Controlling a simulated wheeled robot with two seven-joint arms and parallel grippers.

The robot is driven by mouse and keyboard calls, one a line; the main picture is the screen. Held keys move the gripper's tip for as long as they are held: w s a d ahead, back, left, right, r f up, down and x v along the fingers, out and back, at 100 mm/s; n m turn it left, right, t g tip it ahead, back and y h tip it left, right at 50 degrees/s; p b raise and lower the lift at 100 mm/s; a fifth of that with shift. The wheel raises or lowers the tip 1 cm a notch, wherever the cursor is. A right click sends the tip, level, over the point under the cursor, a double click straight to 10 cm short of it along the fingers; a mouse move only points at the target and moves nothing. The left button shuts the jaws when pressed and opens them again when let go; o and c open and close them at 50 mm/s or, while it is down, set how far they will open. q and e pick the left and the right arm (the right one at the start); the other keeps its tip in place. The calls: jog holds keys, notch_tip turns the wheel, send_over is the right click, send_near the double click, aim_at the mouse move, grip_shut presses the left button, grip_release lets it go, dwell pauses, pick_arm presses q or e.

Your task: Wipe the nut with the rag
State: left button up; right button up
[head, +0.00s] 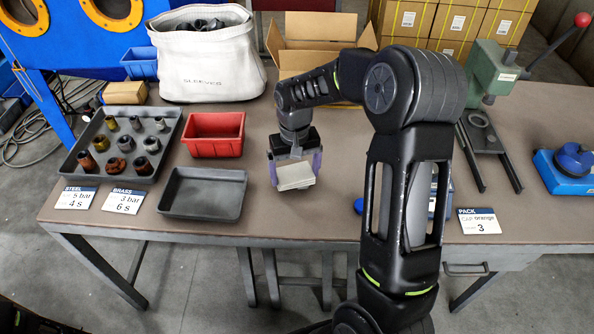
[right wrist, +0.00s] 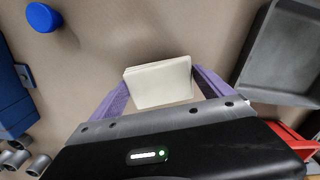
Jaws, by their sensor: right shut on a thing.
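My right gripper (head: 296,168) is shut on a folded cream rag (head: 295,176), above the table's middle, right of the empty grey tray. The rag also shows between the two purple fingers of my right gripper (right wrist: 160,88) in the right wrist view (right wrist: 158,82). A grey tray (head: 72,163) at the left of the table holds several nut-like metal fittings, some grey and some brass or dark brown. A dark brown one (head: 87,160) sits near the tray's front left. I cannot tell which fitting is the task's nut. My left gripper is out of view.
An empty grey tray (head: 203,206) and a red bin (head: 213,150) lie between the fittings tray and the rag. A white bag (head: 208,65) and open carton (head: 310,40) stand behind. A green press (head: 490,75) stands right. A blue cap (right wrist: 43,17) lies nearby.

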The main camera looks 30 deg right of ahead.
aim_at(311, 171)
jog(key=shift+d, duration=0.1)
jog(key=shift+s+d, duration=0.25)
jog(key=shift+d, duration=0.45)
jog(key=shift+s+d, duration=0.2)
jog(key=shift+d, duration=0.45)
jog(key=shift+s+d, duration=0.25)
jog(key=shift+d, duration=0.45)
notch_tip(311, 171, up, 6)
jog(key=p, duration=0.4)
jog(key=shift+r+p, duration=0.1)
jog(key=shift+p, duration=0.2)
